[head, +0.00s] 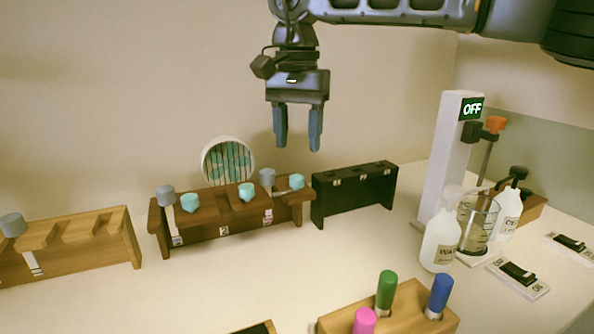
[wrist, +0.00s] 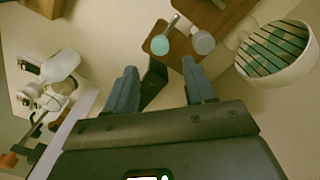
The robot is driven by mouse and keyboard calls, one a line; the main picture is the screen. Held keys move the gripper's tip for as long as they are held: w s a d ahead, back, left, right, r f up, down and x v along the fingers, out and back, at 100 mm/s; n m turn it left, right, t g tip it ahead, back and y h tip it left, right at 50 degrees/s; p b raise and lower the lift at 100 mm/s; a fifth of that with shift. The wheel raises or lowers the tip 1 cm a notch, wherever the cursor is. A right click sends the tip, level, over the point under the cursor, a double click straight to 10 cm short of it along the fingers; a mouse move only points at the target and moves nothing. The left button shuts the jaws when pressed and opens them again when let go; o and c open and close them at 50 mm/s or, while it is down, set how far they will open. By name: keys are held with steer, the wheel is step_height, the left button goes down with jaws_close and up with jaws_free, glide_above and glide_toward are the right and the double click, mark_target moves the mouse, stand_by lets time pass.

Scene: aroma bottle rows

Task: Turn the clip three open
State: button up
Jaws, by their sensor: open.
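Two white plates, each with a dark clip-like piece on top, lie at the right of the table in the head view: a nearer plate (head: 537,289) with its dark piece (head: 517,272), and a farther one with its dark piece (head: 569,242). Their labels are too small to read, so I cannot tell which is clip three. My gripper (head: 298,146) hangs in the air above the middle racks, far to the left of both plates. Its fingers point down, apart and empty. The wrist view shows the two fingers (wrist: 161,88) with nothing between them.
A brown rack (head: 240,225) with teal and grey caps and a black rack (head: 355,190) stand below my gripper. A white OFF tower (head: 440,150), white bottle (head: 440,245) and glass beaker (head: 478,225) stand left of the plates. A wooden rack with colored caps is in front.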

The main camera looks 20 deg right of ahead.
mark_target(297, 176)
step_height(297, 176, down, 7)
steer(key=shift+a+r, duration=0.1)
steer(key=shift+c, duration=0.2)
jaws_close()
stand_by(0.5)
